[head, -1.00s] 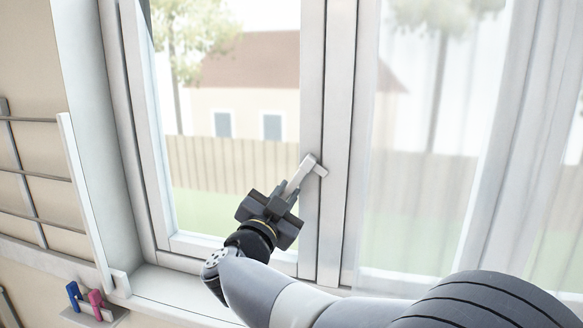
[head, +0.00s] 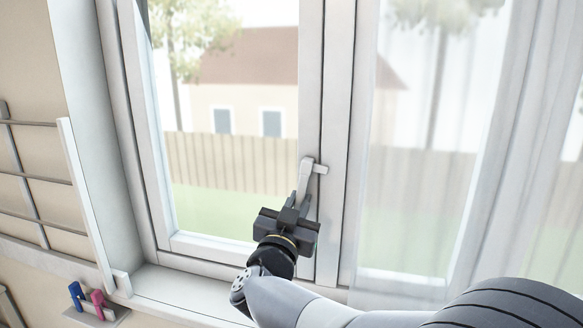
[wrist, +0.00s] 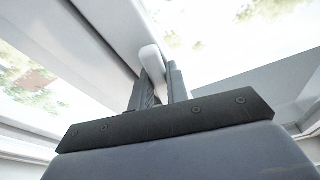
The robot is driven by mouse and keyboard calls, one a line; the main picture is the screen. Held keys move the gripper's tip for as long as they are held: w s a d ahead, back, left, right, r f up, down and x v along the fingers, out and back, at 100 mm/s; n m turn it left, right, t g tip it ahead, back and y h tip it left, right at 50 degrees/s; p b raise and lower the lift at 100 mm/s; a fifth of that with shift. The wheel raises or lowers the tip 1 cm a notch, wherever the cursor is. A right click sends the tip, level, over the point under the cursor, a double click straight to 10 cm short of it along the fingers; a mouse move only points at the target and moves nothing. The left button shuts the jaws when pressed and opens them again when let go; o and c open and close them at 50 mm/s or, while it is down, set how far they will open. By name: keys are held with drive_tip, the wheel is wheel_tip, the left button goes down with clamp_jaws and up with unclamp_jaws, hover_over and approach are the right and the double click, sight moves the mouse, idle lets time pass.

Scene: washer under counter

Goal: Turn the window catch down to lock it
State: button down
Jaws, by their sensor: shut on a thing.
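The white window catch (head: 307,174) sits on the upright frame between the two window panes in the head view. Its handle slopes down and slightly left from its pivot, close to vertical. My gripper (head: 301,203) is below the pivot and shut on the lower part of the handle. In the wrist view, the catch (wrist: 152,60) shows as a rounded white bar between the two dark fingers of my gripper (wrist: 161,84). The handle's lower end is hidden by the fingers.
The window sill (head: 185,287) runs below the window. A wire rack (head: 35,180) is on the left wall, with blue and pink pegs (head: 88,298) below it. A sheer curtain (head: 430,160) hangs over the right pane.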

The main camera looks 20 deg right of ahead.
drive_tip(key=shift+s+d+r+n, duration=0.2)
drive_tip(key=shift+n, duration=0.2)
drive_tip(key=shift+s+d+n+t+p, duration=0.35)
drive_tip(key=shift+n+p, duration=0.15)
drive_tip(key=shift+n, duration=0.4)
drive_tip(key=c, duration=1.6)
unclamp_jaws()
drive_tip(key=shift+s+a, duration=0.1)
drive_tip(key=shift+c, duration=0.2)
drive_tip(key=o, duration=0.4)
drive_tip(key=shift+a+f+y, duration=0.15)
drive_tip(key=shift+y, duration=0.15)
drive_tip(key=shift+c, duration=0.2)
drive_tip(key=shift+f, duration=0.25)
drive_tip(key=shift+c, duration=0.5)
